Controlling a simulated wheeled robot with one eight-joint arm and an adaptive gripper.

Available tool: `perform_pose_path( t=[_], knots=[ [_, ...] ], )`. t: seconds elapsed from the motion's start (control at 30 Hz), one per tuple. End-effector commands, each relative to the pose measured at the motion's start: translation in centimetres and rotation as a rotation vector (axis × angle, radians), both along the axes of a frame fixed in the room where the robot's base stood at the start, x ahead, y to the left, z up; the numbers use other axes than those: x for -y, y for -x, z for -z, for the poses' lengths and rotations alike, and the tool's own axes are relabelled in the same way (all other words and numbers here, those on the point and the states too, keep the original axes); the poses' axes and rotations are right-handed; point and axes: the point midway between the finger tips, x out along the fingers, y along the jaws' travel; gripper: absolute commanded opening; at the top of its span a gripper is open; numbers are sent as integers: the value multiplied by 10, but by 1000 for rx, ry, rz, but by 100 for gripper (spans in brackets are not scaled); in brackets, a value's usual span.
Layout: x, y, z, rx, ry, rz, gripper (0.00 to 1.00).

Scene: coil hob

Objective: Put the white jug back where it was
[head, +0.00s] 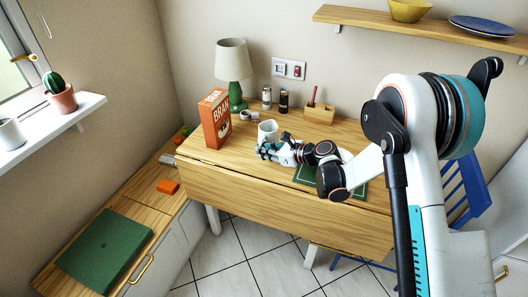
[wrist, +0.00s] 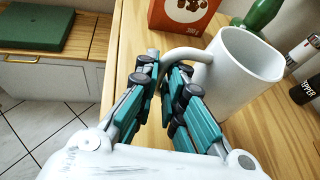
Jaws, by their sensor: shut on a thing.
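The white jug (head: 267,131) is at the table's middle, right of the cereal box, and upright. In the wrist view the jug (wrist: 243,72) fills the upper right, with its handle (wrist: 186,54) toward my fingers. My gripper (head: 262,149) reaches in from the right in the head view. In the wrist view the teal fingers of my gripper (wrist: 163,75) are shut on the jug's handle. I cannot tell whether the jug's base touches the table, as my fingers hide part of it.
The orange BRAN box (head: 215,118) stands left of the jug. A green lamp (head: 234,72), shakers (head: 283,101) and a wooden caddy (head: 319,113) stand behind. A green mat (head: 306,176) lies right. The wooden table (head: 225,165) has bare room along its front.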

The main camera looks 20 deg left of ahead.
Motion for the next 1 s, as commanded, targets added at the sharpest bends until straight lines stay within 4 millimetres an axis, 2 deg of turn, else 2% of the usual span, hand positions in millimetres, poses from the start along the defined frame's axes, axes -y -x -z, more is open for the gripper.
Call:
perform_pose_path(
  t=[0.1,0.13,0.2,0.63,0.77,1.0],
  knots=[
    [0,0,2,0,-1,0,0],
    [0,0,3,0,0,0,14],
    [0,0,3,0,0,0,29],
    [2,0,-2,0,0,1,29],
    [18,4,-10,-1,0,4,29],
    [62,18,-29,-1,1,4,29]
  ],
)
